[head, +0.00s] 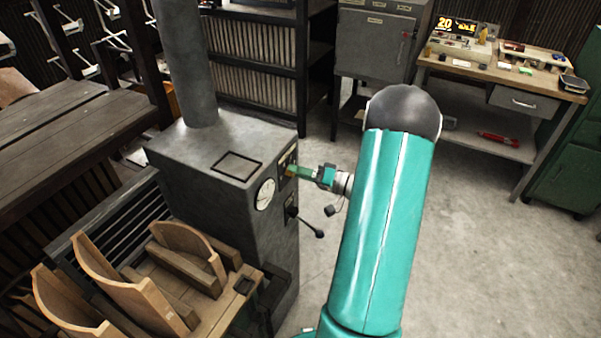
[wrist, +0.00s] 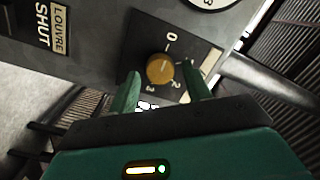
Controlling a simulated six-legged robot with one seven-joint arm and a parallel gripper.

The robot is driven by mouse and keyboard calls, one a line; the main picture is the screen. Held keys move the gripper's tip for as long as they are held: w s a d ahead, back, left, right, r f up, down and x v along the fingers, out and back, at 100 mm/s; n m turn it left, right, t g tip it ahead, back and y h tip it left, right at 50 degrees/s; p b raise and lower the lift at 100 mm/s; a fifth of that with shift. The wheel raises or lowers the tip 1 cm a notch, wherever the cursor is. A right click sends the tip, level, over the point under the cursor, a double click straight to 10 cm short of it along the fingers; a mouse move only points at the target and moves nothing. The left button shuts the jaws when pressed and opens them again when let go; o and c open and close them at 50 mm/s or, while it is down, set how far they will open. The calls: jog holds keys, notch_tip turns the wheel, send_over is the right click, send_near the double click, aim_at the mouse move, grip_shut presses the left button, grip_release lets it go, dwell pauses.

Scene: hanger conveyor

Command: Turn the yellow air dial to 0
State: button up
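The yellow air dial (wrist: 160,68) sits on a dark plate (wrist: 185,48) on the grey machine's panel. White numbers surround it, with the 0 above it in the wrist view and a 2 and a 3 below. A pale line shows on the dial, but its exact heading is hard to tell. My gripper (wrist: 160,88) is open, one green finger to each side of the dial's lower part; contact cannot be told. In the head view my gripper (head: 304,172) is at the machine's right face and mostly hides the dial.
On the machine (head: 180,165) are a round white gauge (head: 265,194) and a lever with a black knob (head: 320,234) below the dial. A LOUVRE SHUT label (wrist: 52,28) is left in the wrist view.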

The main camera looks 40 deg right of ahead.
dwell(0.3)
jog(key=v, duration=1.3)
jog(key=shift+s, duration=0.3)
jog(key=shift+r, duration=0.1)
jog(key=w+a+r+n+g+y, duration=0.15)
jog(key=a+r+g, duration=0.3)
jog(key=a, duration=0.65)
jog(key=w+a+r+n+g+y, duration=0.1)
jog(key=w+a+r+n+g, duration=0.15)
jog(key=a+g, duration=0.55)
jog(key=s+a+r+n+t+h, duration=0.1)
jog(key=s+a+r+h, duration=0.3)
jog(key=a, duration=0.5)
jog(key=s+a+r+n+h, duration=0.1)
jog(key=s+a+r+h, duration=0.3)
jog(key=a, duration=0.5)
jog(key=shift+a+r+t+h, duration=0.25)
jog(key=shift+r+t+h, duration=0.1)
jog(key=shift+r+h, duration=0.75)
jog(key=shift+s, duration=0.1)
